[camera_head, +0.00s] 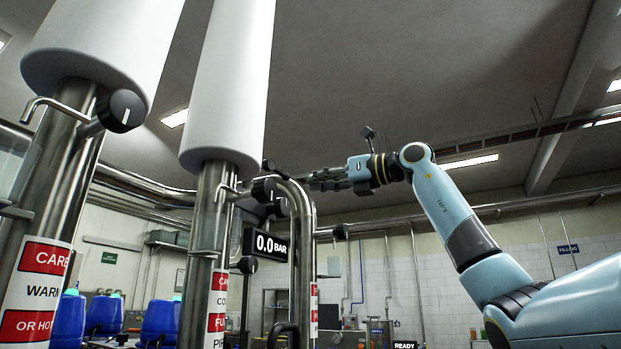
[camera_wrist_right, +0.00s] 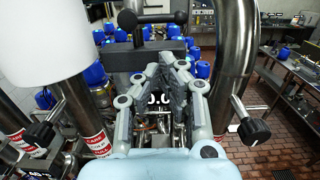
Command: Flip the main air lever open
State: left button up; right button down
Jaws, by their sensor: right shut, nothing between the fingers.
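A black lever with rounded ends (camera_wrist_right: 152,18), which looks like the main air lever, lies crosswise at the top of the right wrist view, above a dark block. My right gripper (camera_wrist_right: 168,62) is shut and empty, its fingertips just below the lever in that picture. I cannot tell if they touch it. In the head view my right gripper (camera_head: 318,180) points left towards the bent steel pipes, at about the height of their tops. The lever is hard to make out there. My left gripper is not in view.
A display reading 0.0 BAR (camera_head: 265,245) hangs by the steel pipes (camera_head: 304,230). A white cylinder (camera_head: 228,85) and its labelled steel post stand left of it. Another black knob (camera_wrist_right: 254,131) sits right of my fingers. Blue containers (camera_head: 160,322) stand behind.

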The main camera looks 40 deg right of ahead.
aim_at(280, 173)
jog(key=p+x, duration=0.3)
jog(key=x, duration=0.5)
